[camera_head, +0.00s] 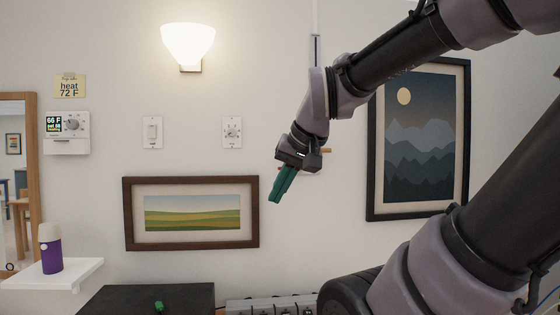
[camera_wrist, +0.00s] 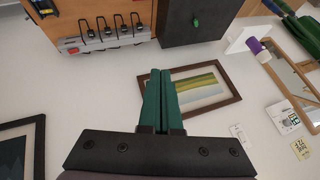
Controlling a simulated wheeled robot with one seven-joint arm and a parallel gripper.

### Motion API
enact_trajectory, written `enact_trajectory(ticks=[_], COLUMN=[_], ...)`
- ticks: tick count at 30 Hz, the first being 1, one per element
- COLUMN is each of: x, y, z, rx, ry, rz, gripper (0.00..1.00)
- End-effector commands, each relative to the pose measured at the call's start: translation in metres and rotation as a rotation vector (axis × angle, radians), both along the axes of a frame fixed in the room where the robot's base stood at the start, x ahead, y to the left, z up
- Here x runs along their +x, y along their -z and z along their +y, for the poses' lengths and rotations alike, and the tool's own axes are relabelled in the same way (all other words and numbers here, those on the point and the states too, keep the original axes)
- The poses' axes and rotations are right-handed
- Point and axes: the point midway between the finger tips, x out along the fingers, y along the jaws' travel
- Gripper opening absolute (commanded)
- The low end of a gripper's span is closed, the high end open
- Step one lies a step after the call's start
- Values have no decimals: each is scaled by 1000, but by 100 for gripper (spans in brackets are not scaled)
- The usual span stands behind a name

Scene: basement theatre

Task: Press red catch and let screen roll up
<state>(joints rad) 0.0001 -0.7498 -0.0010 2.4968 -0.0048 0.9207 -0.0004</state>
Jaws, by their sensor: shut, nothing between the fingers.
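My gripper (camera_head: 274,199) is shut and empty, its green fingers pointing down in front of the wall, just right of the framed field picture. In the wrist view the closed fingers (camera_wrist: 165,72) reach over that picture's frame. A narrow vertical strip (camera_head: 315,50) with a dark slot runs up the wall behind my wrist; my arm hides its lower part. A small orange-brown piece (camera_head: 327,151) shows beside my wrist, mostly hidden. I cannot make out a red catch or a screen in either view.
The field picture (camera_head: 192,240) and mountain picture (camera_head: 420,208) hang on the wall. A black box (camera_head: 110,298) with a green item (camera_head: 158,306) stands below, beside a row of sockets or clips (camera_head: 240,305). A white shelf (camera_head: 75,272) holds a purple bottle (camera_head: 51,257).

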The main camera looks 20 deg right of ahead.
Motion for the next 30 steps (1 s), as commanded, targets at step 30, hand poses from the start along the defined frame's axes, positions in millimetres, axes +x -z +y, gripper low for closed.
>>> enact_trajectory(ticks=[30], x=[263], y=[-143], z=[-133], rx=[-362], ry=[60], rz=[-123], gripper=[0])
